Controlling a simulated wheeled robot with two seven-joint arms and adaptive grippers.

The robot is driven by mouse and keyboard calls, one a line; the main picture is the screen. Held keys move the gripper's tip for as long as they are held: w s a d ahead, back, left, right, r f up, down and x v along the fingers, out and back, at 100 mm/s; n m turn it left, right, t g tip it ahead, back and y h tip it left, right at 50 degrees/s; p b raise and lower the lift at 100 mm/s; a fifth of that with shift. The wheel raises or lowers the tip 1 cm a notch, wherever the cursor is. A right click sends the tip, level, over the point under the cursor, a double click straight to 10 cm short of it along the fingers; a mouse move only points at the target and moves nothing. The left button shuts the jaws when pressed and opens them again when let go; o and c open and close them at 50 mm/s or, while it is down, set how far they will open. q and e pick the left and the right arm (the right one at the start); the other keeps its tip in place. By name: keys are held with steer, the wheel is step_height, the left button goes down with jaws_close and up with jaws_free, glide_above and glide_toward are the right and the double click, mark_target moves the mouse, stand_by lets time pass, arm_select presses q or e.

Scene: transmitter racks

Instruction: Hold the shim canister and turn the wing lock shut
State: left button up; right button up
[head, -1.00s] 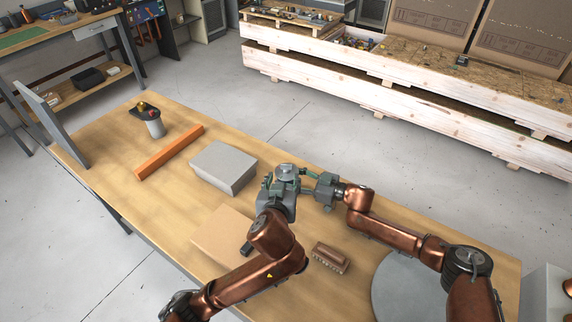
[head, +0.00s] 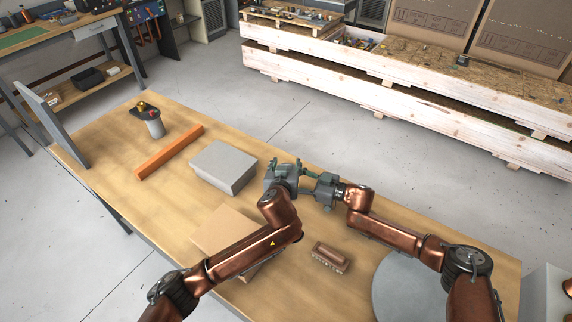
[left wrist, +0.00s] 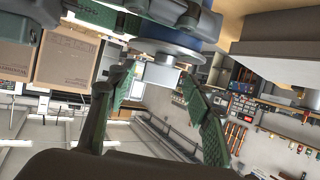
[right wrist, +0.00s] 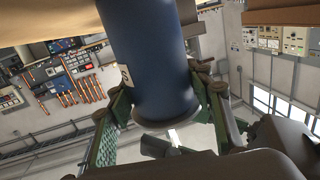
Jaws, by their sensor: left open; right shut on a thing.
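The shim canister is a blue cylinder (right wrist: 148,55) in the right wrist view, between the green-padded fingers of my right gripper (right wrist: 155,95), which is shut on it. A pale label shows on its side. In the left wrist view a pale grey block, apparently the wing lock (left wrist: 158,74), sits under a grey round cap at the canister's end. The fingers of my left gripper (left wrist: 160,88) are open, one on each side of that block; contact is unclear. In the head view my left gripper (head: 284,178) hides most of the canister, beside my right gripper (head: 306,178).
Bare table lies left of the block.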

arm_select(q)
steer(key=shift+c, duration=0.4)
arm_select(e)
steer(key=shift+f, duration=0.15)
arm_select(q)
steer(key=c, duration=1.1)
steer(key=shift+a+f+m+g+h, duration=0.1)
steer(key=shift+a+m+g+h, duration=0.1)
steer(key=shift+m+h, duration=0.4)
steer(key=shift+a+m+g+h, duration=0.1)
steer(key=shift+m+g+h, duration=0.1)
steer(key=shift+m+h, duration=0.35)
steer(key=shift+d+m+g+h, duration=0.2)
steer(key=shift+m+g+h, duration=0.5)
steer(key=shift+m+h, duration=1)
steer(key=shift+h, duration=0.25)
steer(key=o, duration=1.2)
